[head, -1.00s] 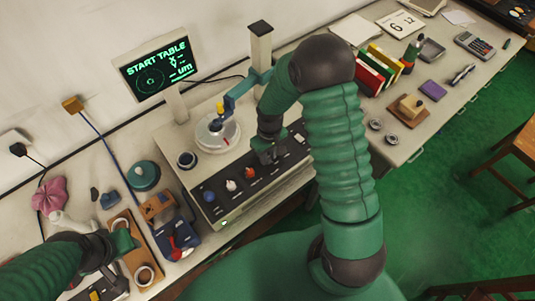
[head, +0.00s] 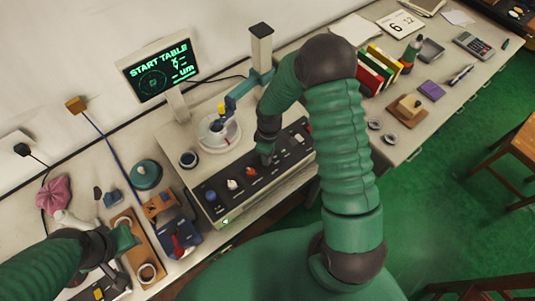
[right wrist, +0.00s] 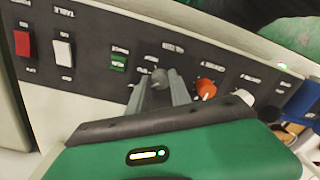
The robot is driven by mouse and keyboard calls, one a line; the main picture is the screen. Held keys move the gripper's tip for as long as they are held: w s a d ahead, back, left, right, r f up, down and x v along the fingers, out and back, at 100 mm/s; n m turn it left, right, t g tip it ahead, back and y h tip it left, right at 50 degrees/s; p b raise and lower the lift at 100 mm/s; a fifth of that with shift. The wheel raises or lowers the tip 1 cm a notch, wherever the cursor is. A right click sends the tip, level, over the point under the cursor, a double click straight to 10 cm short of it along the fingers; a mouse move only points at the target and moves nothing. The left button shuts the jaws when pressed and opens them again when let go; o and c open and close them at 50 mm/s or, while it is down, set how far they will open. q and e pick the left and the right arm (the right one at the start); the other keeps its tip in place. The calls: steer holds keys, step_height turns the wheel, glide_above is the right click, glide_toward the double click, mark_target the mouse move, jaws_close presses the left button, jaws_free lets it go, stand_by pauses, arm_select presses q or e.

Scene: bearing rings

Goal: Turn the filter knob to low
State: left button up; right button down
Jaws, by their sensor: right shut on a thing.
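The control panel (head: 238,185) of the measuring machine carries a row of knobs and switches. My right gripper (head: 265,158) is down at the panel, and in the right wrist view its two fingers (right wrist: 160,88) are shut on a small grey knob (right wrist: 158,74). The label beside that knob is upside down and too small to read surely, and the knob's pointer is hidden. An orange knob (right wrist: 205,88) and a white knob (right wrist: 243,97) sit beside it, apart from the fingers. My left gripper (head: 122,240) is at the lower left over the table; its jaws are unclear.
A green switch (right wrist: 118,60), a white switch (right wrist: 62,50) and a red switch (right wrist: 22,42) sit on the knob's other side. The round turntable (head: 220,136) and probe column (head: 261,50) stand behind the panel. A display (head: 158,68) reads START TABLE.

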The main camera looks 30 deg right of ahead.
steer(key=shift+w+d+r, duration=0.1)
steer(key=c, duration=1.4)
jaws_free()
steer(key=shift+o, duration=1.1)
steer(key=shift+r, duration=0.1)
step_height(320, 180, up, 16)
steer(key=b, duration=0.1)
steer(key=shift+d+r, duration=0.25)
steer(key=shift+d, duration=0.05)
steer(key=shift+w, duration=0.1)
steer(key=s+a+f+m+t+b, duration=0.2)
steer(key=s+a+f+m, duration=0.2)
steer(key=s+a+m, duration=0.2)
steer(key=shift+s+a+f+m+t+b, duration=0.35)
steer(key=shift+s+a, duration=0.65)
steer(key=shift+s, duration=0.8)
